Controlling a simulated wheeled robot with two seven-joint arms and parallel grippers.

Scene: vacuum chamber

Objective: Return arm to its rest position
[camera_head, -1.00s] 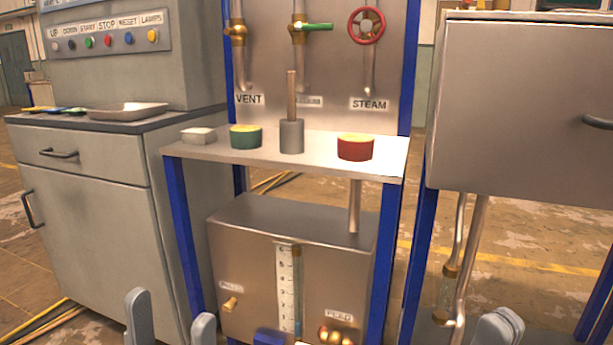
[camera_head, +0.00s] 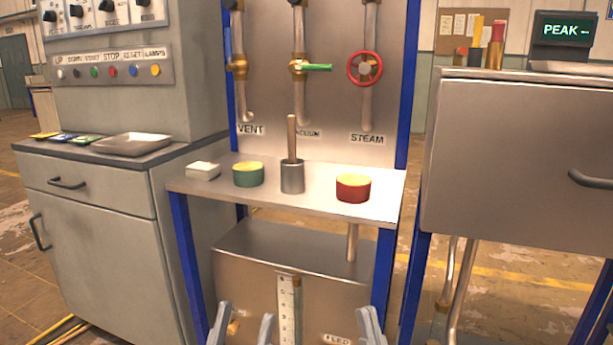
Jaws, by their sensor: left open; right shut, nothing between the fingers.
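My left gripper (camera_head: 244,323) shows at the bottom edge of the head view, with its two grey fingers apart and nothing between them. My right gripper (camera_head: 370,324) is at the bottom edge further right, with its fingers together and empty. Both are in front of the steel tank (camera_head: 300,255) under the shelf and lie below the shelf in the picture. The rest of both arms is out of view.
The steel shelf (camera_head: 225,186) holds a white block (camera_head: 203,171), a green tub (camera_head: 248,175), a grey cup with a rod (camera_head: 292,178) and a red tub (camera_head: 353,189). A cabinet (camera_head: 95,235) stands left and a steel box (camera_head: 520,160) right. Blue posts (camera_head: 190,265) flank the tank.

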